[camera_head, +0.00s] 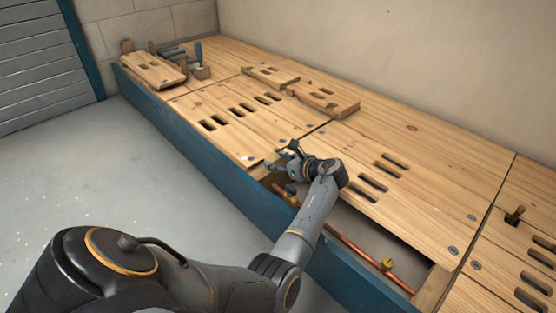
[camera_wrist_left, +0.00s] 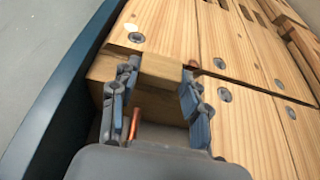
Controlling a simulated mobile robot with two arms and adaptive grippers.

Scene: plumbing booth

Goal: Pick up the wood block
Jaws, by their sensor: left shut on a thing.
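My left gripper (camera_head: 281,160) is at the near edge of the wooden bench top, beside an opening in it. In the left wrist view, its two fingers (camera_wrist_left: 160,71) are shut on a pale wood block (camera_wrist_left: 160,72), one finger on each side. The block sits at the edge of the opening, close against the boards. I cannot tell whether it is clear of the wood beneath it. In the head view the gripper mostly hides the block. My right gripper is not in view.
A copper pipe (camera_head: 352,248) with brass fittings (camera_head: 387,264) runs inside the opening below my left arm. Slotted boards (camera_head: 323,97) lie loose on the bench. The blue bench side (camera_head: 190,132) drops to a clear grey floor.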

